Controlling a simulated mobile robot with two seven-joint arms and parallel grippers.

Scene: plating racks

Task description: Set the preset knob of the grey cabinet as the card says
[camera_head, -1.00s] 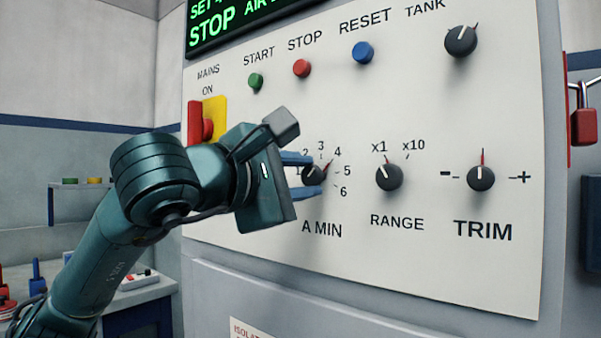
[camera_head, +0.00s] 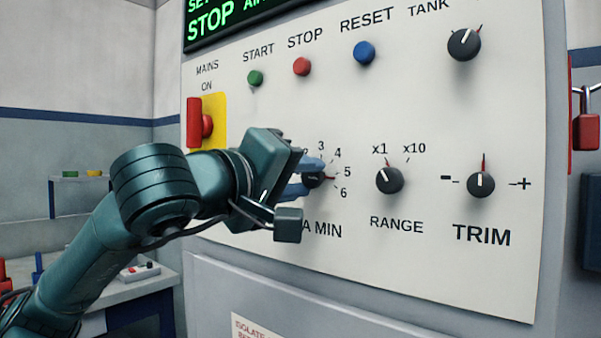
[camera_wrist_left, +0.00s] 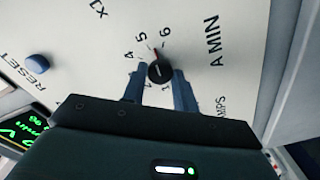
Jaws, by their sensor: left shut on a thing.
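The grey cabinet's pale panel (camera_head: 420,120) fills most of the head view. My left gripper (camera_head: 306,177) is shut on the black A MIN knob (camera_head: 316,180), with its blue fingers on either side. The left wrist view also shows the knob (camera_wrist_left: 160,72) between the fingers, with the lower numbers partly hidden. No card with a readable setting is in view. My right gripper is not in view.
The RANGE knob (camera_head: 390,180) is close to the right, pointing near x1, with the TRIM knob (camera_head: 481,183) beyond. START (camera_head: 255,78), STOP (camera_head: 302,66) and RESET (camera_head: 364,52) buttons sit above. The red MAINS switch (camera_head: 200,124) is just above my forearm.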

